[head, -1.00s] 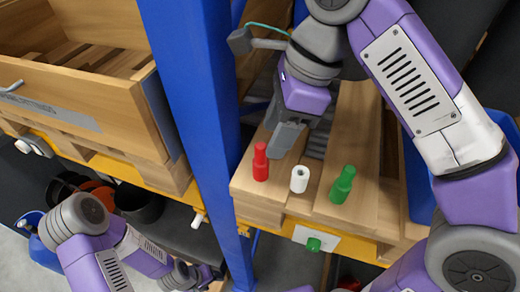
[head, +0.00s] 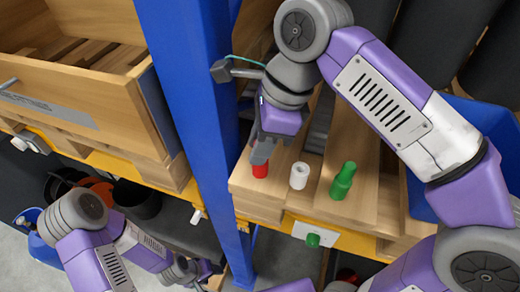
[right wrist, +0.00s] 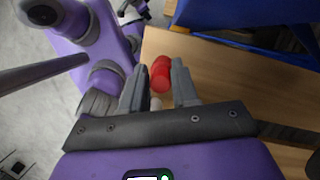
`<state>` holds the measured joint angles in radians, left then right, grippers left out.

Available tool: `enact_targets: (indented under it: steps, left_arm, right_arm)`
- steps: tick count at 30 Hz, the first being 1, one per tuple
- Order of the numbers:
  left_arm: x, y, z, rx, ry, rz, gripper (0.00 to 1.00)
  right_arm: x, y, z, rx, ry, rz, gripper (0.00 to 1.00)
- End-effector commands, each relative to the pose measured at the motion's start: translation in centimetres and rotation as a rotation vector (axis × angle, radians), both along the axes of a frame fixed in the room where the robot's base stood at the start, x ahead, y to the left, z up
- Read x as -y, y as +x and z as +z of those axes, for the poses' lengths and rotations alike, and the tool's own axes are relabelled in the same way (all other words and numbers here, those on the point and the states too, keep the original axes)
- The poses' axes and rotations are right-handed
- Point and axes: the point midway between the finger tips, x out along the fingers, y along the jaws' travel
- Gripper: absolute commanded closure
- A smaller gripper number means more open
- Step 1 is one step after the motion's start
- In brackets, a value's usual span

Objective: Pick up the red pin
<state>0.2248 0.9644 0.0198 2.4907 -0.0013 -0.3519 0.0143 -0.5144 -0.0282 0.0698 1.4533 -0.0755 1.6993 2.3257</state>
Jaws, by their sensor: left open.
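The red pin (head: 260,171) stands near the front left corner of the wooden shelf board. My right gripper (head: 262,152) is above it and hides its top in the head view. In the right wrist view the red pin (right wrist: 160,76) shows between the two fingers of my right gripper (right wrist: 160,80), which are apart on either side of it. Whether either finger touches the pin I cannot tell. My left gripper (head: 198,272) is low at the left, away from the pin, and is open.
A wooden crate (head: 85,95) is further left.

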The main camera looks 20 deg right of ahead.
Motion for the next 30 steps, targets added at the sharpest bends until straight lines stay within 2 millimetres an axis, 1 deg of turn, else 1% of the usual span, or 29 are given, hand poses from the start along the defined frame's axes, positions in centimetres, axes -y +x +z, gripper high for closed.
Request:
enact_targets:
  steps: [1, 5, 6, 16, 20, 26, 30]
  left_arm:
    - [0.0, 0.0, 0.0, 0.000, 0.000, 0.000, 0.45]
    - [0.0, 0.0, 0.0, 0.000, 0.000, 0.000, 0.45]
    - [0.0, 0.0, 0.0, 0.000, 0.000, 0.000, 0.45]
    - [0.0, 0.0, 0.0, 0.000, 0.000, 0.000, 0.45]
    - [0.0, 0.0, 0.0, 0.000, 0.000, 0.000, 0.45]
    - [0.0, 0.0, -0.1, 0.000, 0.000, 0.000, 0.45]
    - [0.0, 0.0, -0.1, 0.000, 0.000, 0.000, 0.45]
  right_arm:
    - [0.0, 0.0, 0.0, 0.000, 0.000, 0.000, 0.79]
    - [0.0, 0.0, 0.0, 0.000, 0.000, 0.000, 0.99]
    - [0.0, 0.0, 0.0, 0.000, 0.000, 0.000, 1.00]
    - [0.0, 0.0, 0.1, 0.000, 0.000, 0.000, 1.00]
    - [0.0, 0.0, 0.5, 0.001, 0.000, 0.000, 1.00]
    - [-0.1, 0.1, 1.9, 0.003, 0.001, 0.001, 1.00]
    - [-0.1, 0.1, 3.5, 0.003, 0.002, 0.000, 1.00]
